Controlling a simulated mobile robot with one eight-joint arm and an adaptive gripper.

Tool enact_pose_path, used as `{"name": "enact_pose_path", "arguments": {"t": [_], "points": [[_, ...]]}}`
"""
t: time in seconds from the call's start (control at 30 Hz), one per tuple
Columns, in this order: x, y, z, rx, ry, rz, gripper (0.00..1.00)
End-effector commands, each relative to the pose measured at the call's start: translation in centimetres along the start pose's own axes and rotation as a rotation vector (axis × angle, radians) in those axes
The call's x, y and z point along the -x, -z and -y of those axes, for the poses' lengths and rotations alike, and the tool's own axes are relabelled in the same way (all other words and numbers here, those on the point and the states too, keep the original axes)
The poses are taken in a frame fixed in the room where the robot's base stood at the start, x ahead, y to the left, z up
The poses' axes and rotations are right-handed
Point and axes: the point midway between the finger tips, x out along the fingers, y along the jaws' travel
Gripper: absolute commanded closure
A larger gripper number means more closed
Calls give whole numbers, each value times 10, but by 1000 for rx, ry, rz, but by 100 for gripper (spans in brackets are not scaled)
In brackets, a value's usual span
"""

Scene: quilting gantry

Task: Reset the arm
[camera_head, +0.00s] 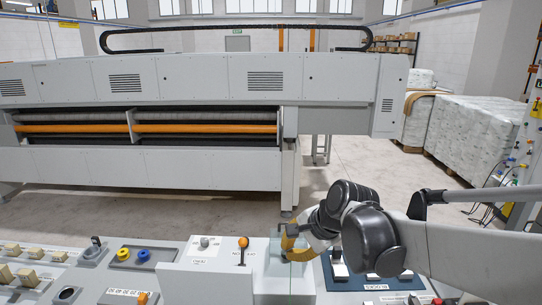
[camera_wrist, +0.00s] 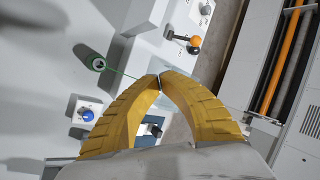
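My gripper (camera_head: 288,243) has yellow ribbed fingers and is over the front control console in the head view, at the end of my bent arm, which comes in from the right. In the wrist view the two fingertips of my gripper (camera_wrist: 160,78) meet, with a gap lower down between the curved fingers. I see nothing held between them. A thin green line runs from a small green ring (camera_wrist: 98,64) on the panel to the fingertips in the wrist view; I cannot tell whether they touch it.
The console carries an orange-knobbed lever (camera_head: 243,242), a yellow button (camera_head: 123,254), a blue button (camera_head: 143,255) and several switches. The lever (camera_wrist: 195,41) also shows in the wrist view. Beyond stands a large grey quilting machine (camera_head: 200,80). Wrapped pallets (camera_head: 475,135) stand at right.

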Motion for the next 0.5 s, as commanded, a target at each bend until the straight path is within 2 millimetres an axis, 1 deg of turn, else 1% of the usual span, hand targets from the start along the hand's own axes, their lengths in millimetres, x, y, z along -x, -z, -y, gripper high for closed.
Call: {"name": "enact_pose_path", "arguments": {"t": [0.03,0.1,0.17,0.2,0.27,0.3,0.37,0.4,0.5], "points": [[16,-1,-20,80,-8,-34,100],[38,0,-46,215,-26,-88,100],[55,0,-69,331,-48,-129,100],[65,0,-85,408,-64,-157,100],[78,-1,-110,521,-93,-195,100],[86,-2,-126,597,-114,-218,100],[95,-3,-149,704,-148,-250,100],[99,-3,-164,768,-171,-267,100],[107,-4,-194,905,-222,-302,100]]}}
